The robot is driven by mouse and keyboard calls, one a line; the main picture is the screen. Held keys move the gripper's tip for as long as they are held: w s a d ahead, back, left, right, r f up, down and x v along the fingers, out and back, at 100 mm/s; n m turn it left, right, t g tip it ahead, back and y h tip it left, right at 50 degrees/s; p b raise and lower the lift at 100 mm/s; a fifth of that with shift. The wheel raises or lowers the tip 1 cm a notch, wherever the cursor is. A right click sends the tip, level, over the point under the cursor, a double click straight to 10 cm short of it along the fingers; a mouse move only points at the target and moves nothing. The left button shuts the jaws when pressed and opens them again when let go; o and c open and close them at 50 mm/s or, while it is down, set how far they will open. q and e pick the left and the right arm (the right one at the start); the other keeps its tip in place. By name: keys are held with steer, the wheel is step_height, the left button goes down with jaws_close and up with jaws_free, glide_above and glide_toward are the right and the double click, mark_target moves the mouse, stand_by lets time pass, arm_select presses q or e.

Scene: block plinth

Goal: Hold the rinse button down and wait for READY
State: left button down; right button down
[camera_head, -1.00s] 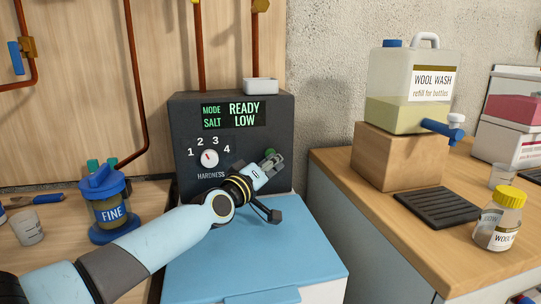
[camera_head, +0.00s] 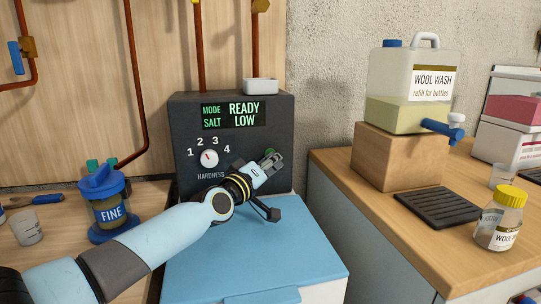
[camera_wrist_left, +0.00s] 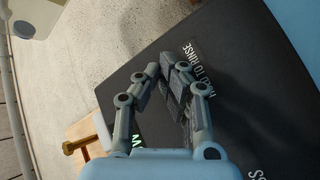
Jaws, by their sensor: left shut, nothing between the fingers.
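The dark softener unit (camera_head: 186,125) stands at the back with a blue lid in front of it. Its display (camera_head: 234,115) reads MODE READY and SALT LOW. The hardness dial (camera_head: 209,158) sits below the display. My left gripper (camera_head: 273,157) is shut and empty at the right of the unit's front panel. A bit of green shows at its fingertips in the head view. In the left wrist view the fingers (camera_wrist_left: 165,72) are against or just over the panel, beside the HOLD TO RINSE lettering (camera_wrist_left: 198,68). The button is hidden by the fingers, so contact cannot be told. My right gripper is out of view.
A blue FINE filter (camera_head: 108,206) and a cup (camera_head: 27,228) stand on the left bench. On the right counter are a wool wash canister (camera_head: 390,75) on a wooden block (camera_head: 397,158), a black drip tray (camera_head: 445,207) and a yellow-capped bottle (camera_head: 499,222).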

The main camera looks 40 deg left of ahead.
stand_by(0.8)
arm_select(q)
steer(key=shift+s+d, duration=0.1)
steer(key=shift+d, duration=0.05)
steer(key=shift+s+d+p, duration=0.45)
steer(key=shift+d, duration=0.05)
steer(key=s+d+p, duration=0.2)
steer(key=s+d, duration=0.1)
steer(key=shift+s+d, duration=0.15)
steer(key=shift+d, duration=0.25)
stand_by(0.5)
